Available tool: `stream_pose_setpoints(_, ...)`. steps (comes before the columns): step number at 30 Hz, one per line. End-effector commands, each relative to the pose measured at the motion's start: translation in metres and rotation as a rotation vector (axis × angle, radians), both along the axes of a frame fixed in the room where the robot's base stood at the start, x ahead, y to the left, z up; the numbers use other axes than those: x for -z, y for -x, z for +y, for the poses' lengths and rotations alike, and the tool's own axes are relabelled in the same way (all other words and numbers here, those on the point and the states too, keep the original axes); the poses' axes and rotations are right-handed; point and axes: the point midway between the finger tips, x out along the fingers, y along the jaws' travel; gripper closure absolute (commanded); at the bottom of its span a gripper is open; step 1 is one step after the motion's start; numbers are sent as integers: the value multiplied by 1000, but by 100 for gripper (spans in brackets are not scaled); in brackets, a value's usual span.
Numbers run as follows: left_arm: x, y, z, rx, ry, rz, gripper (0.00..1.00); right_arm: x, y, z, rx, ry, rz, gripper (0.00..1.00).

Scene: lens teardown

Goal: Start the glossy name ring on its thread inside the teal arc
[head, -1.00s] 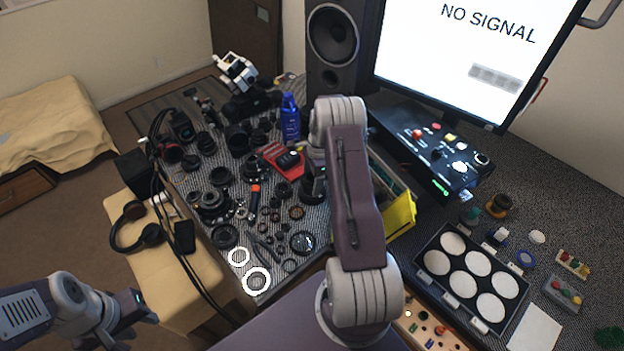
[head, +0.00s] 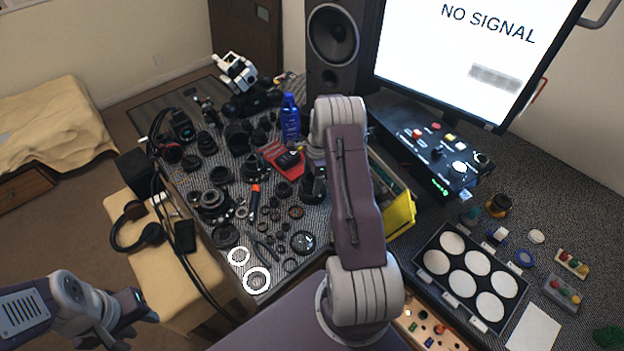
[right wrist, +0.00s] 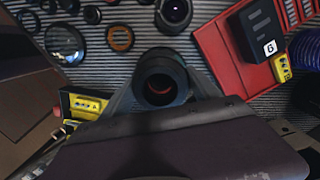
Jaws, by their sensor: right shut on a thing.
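In the right wrist view my right gripper (right wrist: 161,98) is shut on a dark round piece (right wrist: 143,81), seen end-on with a dark opening and a red arc inside. I cannot tell whether this piece is the glossy name ring or whether it touches anything below. No teal arc can be made out clearly.
Several dark lens parts and rings lie on the striped mat. A red tray (head: 283,158), a blue bottle (head: 290,118) and a yellow bin (head: 401,214) stand close around the right arm. Two white rings mark the mat's near edge. A white-disc tray (head: 468,277) lies right.

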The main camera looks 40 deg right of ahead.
Motion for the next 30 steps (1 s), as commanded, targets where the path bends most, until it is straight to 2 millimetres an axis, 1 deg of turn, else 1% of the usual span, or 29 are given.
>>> stream_pose_setpoints(30, 3, 0, 0, 0, 0, 0, 64, 7, 0, 0, 0, 0, 0, 68)
